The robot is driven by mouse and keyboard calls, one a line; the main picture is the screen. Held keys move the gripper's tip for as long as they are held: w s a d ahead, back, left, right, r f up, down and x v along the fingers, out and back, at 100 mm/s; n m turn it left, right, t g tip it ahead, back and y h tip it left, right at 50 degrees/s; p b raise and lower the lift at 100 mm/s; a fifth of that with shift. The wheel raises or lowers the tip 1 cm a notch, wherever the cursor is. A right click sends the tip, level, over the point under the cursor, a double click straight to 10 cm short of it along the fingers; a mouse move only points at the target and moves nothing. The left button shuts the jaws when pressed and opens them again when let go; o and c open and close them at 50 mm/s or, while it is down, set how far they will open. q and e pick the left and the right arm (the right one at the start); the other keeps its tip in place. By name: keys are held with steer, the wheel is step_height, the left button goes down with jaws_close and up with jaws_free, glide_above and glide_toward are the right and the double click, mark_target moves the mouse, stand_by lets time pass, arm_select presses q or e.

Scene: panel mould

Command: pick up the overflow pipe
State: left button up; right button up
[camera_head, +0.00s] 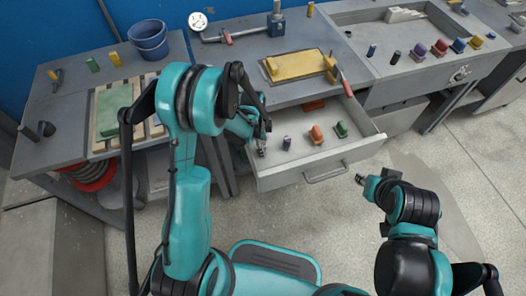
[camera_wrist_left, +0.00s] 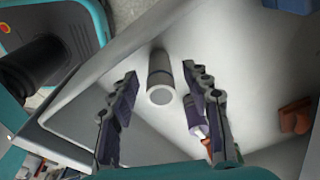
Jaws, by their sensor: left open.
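A grey cylinder with a dark band and a pale round end (camera_wrist_left: 160,80), which looks like the overflow pipe, lies in view between the fingers of my left gripper (camera_wrist_left: 160,122). The fingers are open and spread either side, apart from it. In the head view my left gripper (camera_head: 262,148) is over the left part of the open drawer (camera_head: 300,158). A small purple cylinder (camera_head: 287,142) stands in the drawer just right of it; I cannot tell if it is the same piece. My right gripper (camera_head: 361,179) is outside the drawer, too small to read.
The drawer also holds an orange piece (camera_head: 316,134), a green piece (camera_head: 341,129) and a red-orange piece (camera_head: 313,105). In the wrist view a purple-and-white piece (camera_wrist_left: 196,116) is partly behind one finger.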

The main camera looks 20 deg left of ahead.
arm_select(q)
step_height(320, 180, down, 2)
steer(key=shift+d+f, duration=0.1)
steer(key=shift+d, duration=0.05)
steer(key=shift+r, duration=0.2)
jaws_close()
